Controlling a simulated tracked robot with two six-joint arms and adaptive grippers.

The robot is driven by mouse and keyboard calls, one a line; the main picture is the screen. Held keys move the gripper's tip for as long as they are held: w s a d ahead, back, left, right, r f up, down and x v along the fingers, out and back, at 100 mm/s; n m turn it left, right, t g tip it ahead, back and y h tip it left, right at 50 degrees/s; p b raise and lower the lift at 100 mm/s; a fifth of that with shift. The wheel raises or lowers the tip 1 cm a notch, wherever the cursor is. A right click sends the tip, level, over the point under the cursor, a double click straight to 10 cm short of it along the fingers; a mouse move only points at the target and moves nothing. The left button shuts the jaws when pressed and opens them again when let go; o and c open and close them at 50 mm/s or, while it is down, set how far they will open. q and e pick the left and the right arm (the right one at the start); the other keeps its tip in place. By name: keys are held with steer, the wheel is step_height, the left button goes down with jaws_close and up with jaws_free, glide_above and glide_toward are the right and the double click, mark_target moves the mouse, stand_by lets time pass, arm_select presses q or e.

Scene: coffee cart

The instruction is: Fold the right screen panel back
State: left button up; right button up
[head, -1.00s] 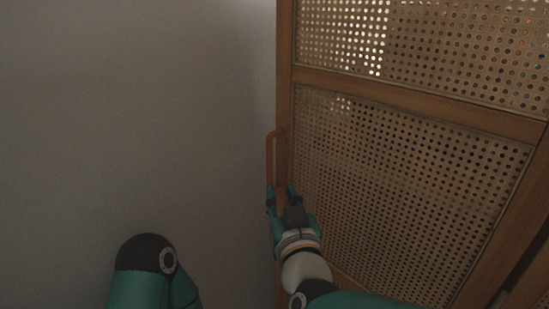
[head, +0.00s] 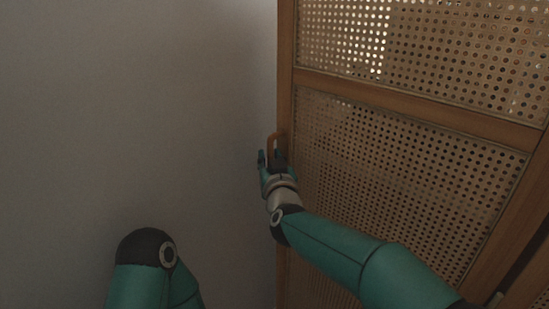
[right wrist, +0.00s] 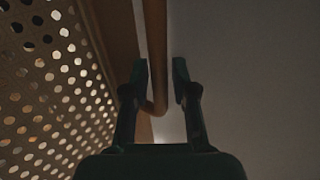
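The right screen panel (head: 400,150) is a wooden frame with perforated cane-like infill, filling the right of the head view. A slim wooden handle (head: 272,143) stands out from its left edge; in the right wrist view the handle (right wrist: 156,60) runs down between the fingers. My right gripper (head: 270,158) is at the handle's height in the head view. In the right wrist view my right gripper (right wrist: 160,75) is open, with the handle between its fingertips and a gap on the right side. My left gripper is out of view; only the left arm shows.
A plain grey wall or surface (head: 140,110) fills the left side and looks clear. A wooden crossbar (head: 420,108) divides the panel's infill. A dark gap shows at the bottom right beside the panel's frame.

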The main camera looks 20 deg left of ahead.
jaws_close()
